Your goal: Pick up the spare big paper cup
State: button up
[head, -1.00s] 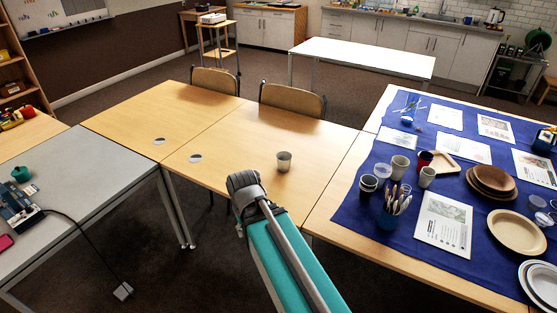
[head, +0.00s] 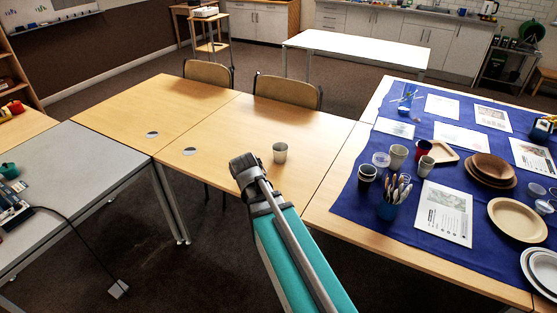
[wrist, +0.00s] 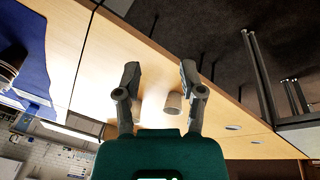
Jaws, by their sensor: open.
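A pale grey-white cup (head: 280,153) stands upright and alone on the middle wooden table, and it also shows in the wrist view (wrist: 173,103). My gripper (head: 240,165) is just left of this cup in the head view, apart from it as far as I can tell. In the wrist view my gripper (wrist: 160,72) has its two fingers spread with nothing held between them, and the cup shows near the right finger. More cups stand on the blue cloth: a pale one (head: 398,156), a smaller pale one (head: 425,166) and a dark one (head: 367,173).
The blue cloth (head: 350,199) on the right table also holds a pot of brushes (head: 388,209), plates (head: 518,221), bowls and printed sheets. Two chairs (head: 288,92) stand behind the wooden tables. The wooden top (head: 230,125) around the lone cup is clear.

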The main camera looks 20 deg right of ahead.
jog(key=w+d+f+m+t+h+b, duration=0.1)
jog(key=w+d+m+t+h+b, duration=0.1)
jog(key=w, duration=0.7)
jog(key=w+d+f+m+t+h+b, duration=0.1)
jog(key=w+d+m+t+h+b, duration=0.1)
jog(key=w+d+b, duration=0.3)
jog(key=w+d+f+m+t+h+b, duration=0.1)
jog(key=w+d+t+h+b, duration=0.2)
jog(key=w, duration=1)
jog(key=h+b, duration=0.1)
jog(key=b, duration=0.1)
jog(key=shift+w+d+m+b, duration=0.3)
jog(key=shift+m, duration=0.1)
jog(key=b, duration=0.3)
send_near(275, 145)
jog(key=shift+w+d+f, duration=0.75)
jog(key=shift+d+f, duration=0.05)
jog(key=shift+w+d+f, duration=0.1)
jog(key=shift+w+d, duration=0.1)
jog(key=shift+d, duration=0.1)
jog(key=shift+d, duration=0.1)
jog(key=shift+b+x, duration=0.95)
jog(key=shift+x, duration=1.6)
